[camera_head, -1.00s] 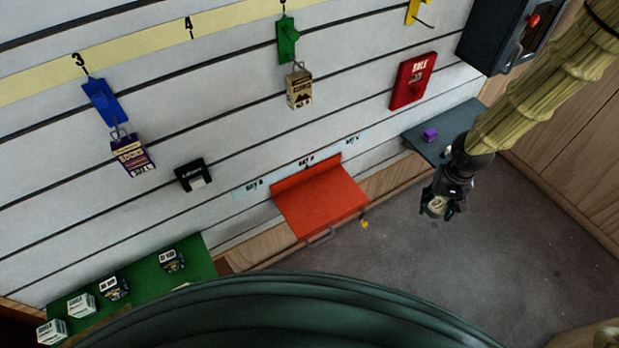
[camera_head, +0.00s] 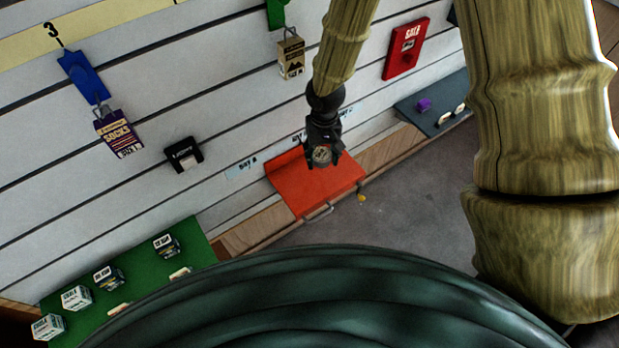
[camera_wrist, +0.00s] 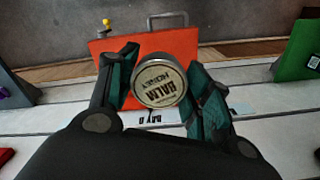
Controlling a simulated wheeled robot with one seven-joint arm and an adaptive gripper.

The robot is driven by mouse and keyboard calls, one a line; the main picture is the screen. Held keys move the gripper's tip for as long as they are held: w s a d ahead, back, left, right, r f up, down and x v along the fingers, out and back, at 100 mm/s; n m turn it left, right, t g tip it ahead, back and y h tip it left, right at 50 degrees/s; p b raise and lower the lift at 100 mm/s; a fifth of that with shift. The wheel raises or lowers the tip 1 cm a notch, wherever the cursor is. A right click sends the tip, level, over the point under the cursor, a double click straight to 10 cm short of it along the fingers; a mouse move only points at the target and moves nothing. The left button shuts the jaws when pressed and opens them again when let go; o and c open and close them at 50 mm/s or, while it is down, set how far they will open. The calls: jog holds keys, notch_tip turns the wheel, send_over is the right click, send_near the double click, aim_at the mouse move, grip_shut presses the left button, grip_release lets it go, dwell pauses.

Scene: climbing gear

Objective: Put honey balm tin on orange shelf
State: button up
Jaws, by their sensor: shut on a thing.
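The honey balm tin (camera_wrist: 158,82) is round, with a cream lid lettered "BALM HONEY". My gripper (camera_wrist: 160,88) is shut on it, one teal-padded finger on each side, in the wrist view. In the head view my gripper (camera_head: 322,152) holds the tin (camera_head: 321,155) over the back part of the orange shelf (camera_head: 312,188). The orange shelf also shows behind the tin in the wrist view (camera_wrist: 112,46). Its visible top is bare. I cannot tell how high the tin is above it.
A green shelf (camera_head: 205,238) with several boxes is at the left. A dark shelf (camera_head: 445,108) with a purple item (camera_head: 424,105) is at the right. A red sale sign (camera_head: 406,48) and hanging packages, such as the purple socks pack (camera_head: 119,134), are on the slatted wall.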

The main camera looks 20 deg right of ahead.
jog(key=s+f+m+b, duration=0.2)
jog(key=s+f+b, duration=0.2)
jog(key=f+b, duration=0.5)
jog(key=s+f+m+b, duration=0.2)
jog(key=s+f+b, duration=0.1)
jog(key=f+b, duration=0.55)
send_over(319, 176)
jog(key=shift+r, duration=0.15)
jog(key=shift+f, duration=1.75)
jog(key=shift+f, duration=0.2)
jog(key=o, duration=1)
jog(key=shift+o, duration=0.2)
jog(key=shift+r, duration=0.15)
notch_tip(319, 176, up, 12)
